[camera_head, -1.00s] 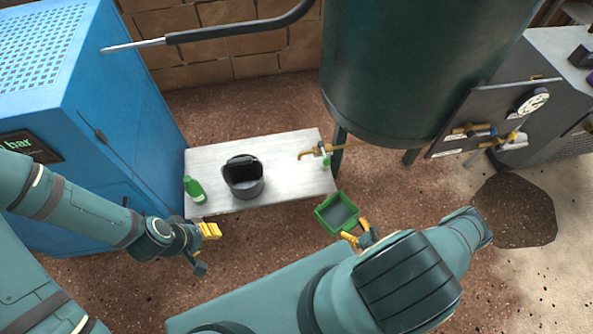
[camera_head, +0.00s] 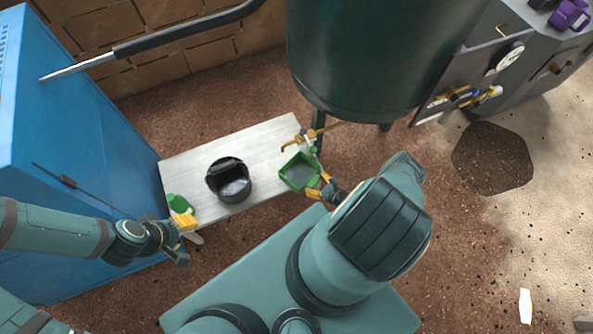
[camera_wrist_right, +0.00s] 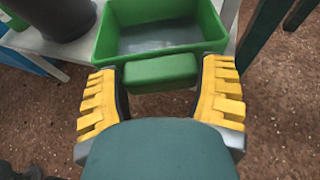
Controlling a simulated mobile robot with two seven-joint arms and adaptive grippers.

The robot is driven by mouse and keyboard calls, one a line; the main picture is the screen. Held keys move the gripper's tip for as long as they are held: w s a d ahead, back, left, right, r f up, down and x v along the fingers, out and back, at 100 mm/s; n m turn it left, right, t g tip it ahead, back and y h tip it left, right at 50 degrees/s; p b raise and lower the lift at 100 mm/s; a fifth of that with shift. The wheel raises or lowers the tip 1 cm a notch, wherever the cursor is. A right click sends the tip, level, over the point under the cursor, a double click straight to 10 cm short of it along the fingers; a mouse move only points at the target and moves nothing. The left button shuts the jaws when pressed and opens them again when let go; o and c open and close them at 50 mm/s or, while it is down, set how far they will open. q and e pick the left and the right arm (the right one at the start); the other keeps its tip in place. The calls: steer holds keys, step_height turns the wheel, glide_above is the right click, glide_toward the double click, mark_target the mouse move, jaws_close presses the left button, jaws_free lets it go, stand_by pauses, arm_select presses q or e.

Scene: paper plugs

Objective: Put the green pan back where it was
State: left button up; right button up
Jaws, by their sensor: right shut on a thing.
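The green pan (camera_head: 291,181) is a small open tray with a grey floor. It is at the right end of the pale bench (camera_head: 262,147), under the brass tap (camera_head: 305,138). Whether it touches the bench or hangs above it, I cannot tell. My right gripper (camera_head: 318,189) is shut on the pan's handle; in the right wrist view its yellow fingers (camera_wrist_right: 160,95) sit on both sides of the green handle (camera_wrist_right: 160,70). The pan looks roughly level there. My left gripper (camera_head: 185,221) is by the bench's left front corner, and its finger opening is unclear.
A dark bucket (camera_head: 232,190) stands mid-bench, with a green bottle (camera_head: 178,203) at the left end beside my left gripper. A big dark green tank (camera_head: 365,65) on legs stands behind the pan. A blue cabinet (camera_head: 75,140) is at left. Bench surface between bucket and tap is clear.

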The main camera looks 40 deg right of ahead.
mark_target(296, 170)
steer(key=w, duration=0.2)
steer(key=w+a, duration=0.1)
steer(key=w, duration=0.5)
steer(key=shift+w+a+b, duration=0.15)
steer(key=shift+w+b, duration=0.1)
steer(key=shift+b, duration=0.15)
steer(key=f+b, duration=0.1)
steer(key=w+f+b, duration=0.1)
steer(key=shift+a+f, duration=0.15)
steer(key=shift+f, duration=0.65)
steer(key=o, duration=1.3)
